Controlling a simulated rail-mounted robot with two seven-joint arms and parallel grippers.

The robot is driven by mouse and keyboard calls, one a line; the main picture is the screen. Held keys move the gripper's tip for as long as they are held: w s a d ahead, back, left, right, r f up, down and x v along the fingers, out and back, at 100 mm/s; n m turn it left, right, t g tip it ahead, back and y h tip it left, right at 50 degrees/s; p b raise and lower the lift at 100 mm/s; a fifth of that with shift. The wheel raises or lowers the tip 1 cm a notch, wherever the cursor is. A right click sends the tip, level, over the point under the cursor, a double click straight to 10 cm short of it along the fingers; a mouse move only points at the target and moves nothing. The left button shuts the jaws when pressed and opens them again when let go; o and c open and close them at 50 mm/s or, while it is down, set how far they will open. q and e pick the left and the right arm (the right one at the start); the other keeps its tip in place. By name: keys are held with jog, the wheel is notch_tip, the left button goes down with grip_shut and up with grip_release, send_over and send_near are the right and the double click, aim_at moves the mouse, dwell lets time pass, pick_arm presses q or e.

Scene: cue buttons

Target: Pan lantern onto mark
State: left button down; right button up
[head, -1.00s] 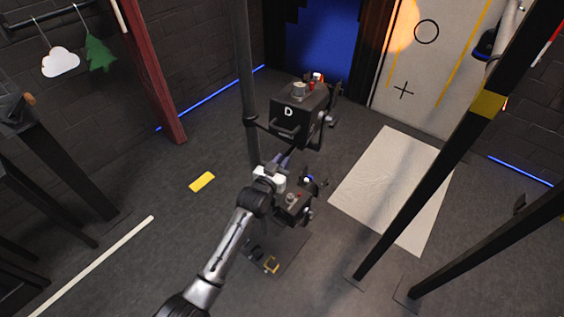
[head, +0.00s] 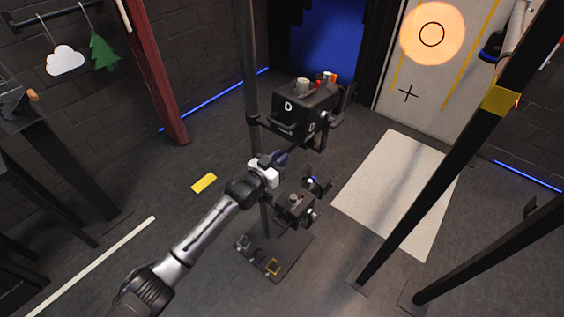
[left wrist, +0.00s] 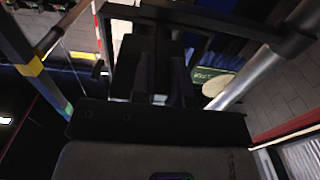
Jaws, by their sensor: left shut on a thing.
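The lantern (head: 301,108) is a black box marked D, mounted on a dark upright pole. My left gripper (head: 283,157) is at the near lower side of the lantern, shut on what looks like its handle; the dark fingers hide the exact contact. In the left wrist view, the dark fingers (left wrist: 160,84) point at a black part. A round orange light spot (head: 445,24) lies on the pale wall panel. It surrounds the black circle mark (head: 432,34), roughly centred on it. A black cross mark (head: 408,93) is below, outside the light.
A smaller black device (head: 294,207) sits lower on the stand, close to my left arm. A dark base plate (head: 287,262) is on the floor. Dark slanted posts (head: 420,190) stand at the right. A pale mat (head: 395,188) lies on the open floor.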

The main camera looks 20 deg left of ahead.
dwell(0.3)
pick_arm(q)
jog(key=c, duration=1.1)
grip_release()
jog(key=p+v, duration=0.1)
jog(key=v, duration=1.3)
jog(key=shift+p, duration=0.35)
